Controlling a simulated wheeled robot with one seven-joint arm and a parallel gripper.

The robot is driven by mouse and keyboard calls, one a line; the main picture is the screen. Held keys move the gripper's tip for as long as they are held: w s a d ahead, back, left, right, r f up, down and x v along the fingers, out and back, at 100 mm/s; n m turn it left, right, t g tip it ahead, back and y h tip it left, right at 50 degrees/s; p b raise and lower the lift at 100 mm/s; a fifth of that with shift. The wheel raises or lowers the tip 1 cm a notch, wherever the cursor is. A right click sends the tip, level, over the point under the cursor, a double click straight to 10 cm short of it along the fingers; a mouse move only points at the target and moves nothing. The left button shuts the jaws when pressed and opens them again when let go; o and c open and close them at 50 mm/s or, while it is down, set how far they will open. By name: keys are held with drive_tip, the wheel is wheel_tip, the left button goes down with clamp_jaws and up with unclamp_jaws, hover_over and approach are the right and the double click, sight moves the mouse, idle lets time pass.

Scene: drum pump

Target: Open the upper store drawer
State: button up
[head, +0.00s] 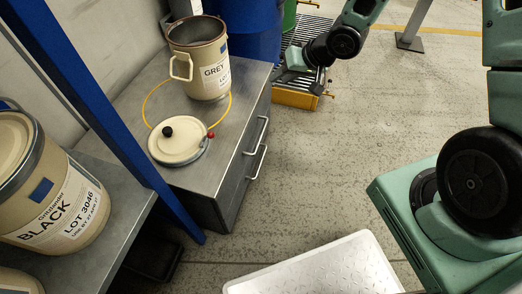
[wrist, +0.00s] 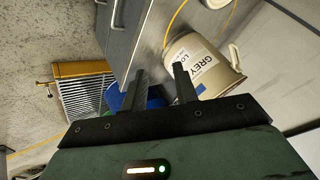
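The metal drawer cabinet (head: 222,122) stands against the wall, with two pale bar handles on its right-facing front. The upper drawer's handle (head: 261,128) is just below the worktop edge, and the lower handle (head: 258,162) is beneath it. Both drawers look flush with the front. My gripper (head: 318,82) is beyond the cabinet's far end, above the yellow-edged grating, apart from the handles. In the wrist view, my gripper (wrist: 161,83) shows two separated black fingers with nothing between them. The cabinet front (wrist: 119,43) is at the top there, with a handle (wrist: 115,16) near the edge.
An open GREY pail (head: 202,70), a lid (head: 179,140) and a yellow hose loop lie on the cabinet top. A blue drum (head: 241,38) and a yellow-edged grating (head: 296,99) stand beyond. A blue post (head: 100,115) rises in front at left.

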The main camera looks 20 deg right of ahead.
drive_tip(key=d+f+m+t+y+b, duration=0.1)
drive_tip(key=d+f+m+y+b, duration=0.3)
drive_tip(key=f+b, duration=0.9)
drive_tip(key=m+t+y+b, duration=0.2)
drive_tip(key=m+y+b, duration=0.1)
drive_tip(key=b, duration=0.1)
approach(261, 134)
drive_tip(key=b+x, duration=0.2)
drive_tip(key=x, duration=0.1)
drive_tip(key=b+x, duration=0.5)
drive_tip(key=x, duration=0.2)
drive_tip(key=shift+f, duration=0.3)
clamp_jaws()
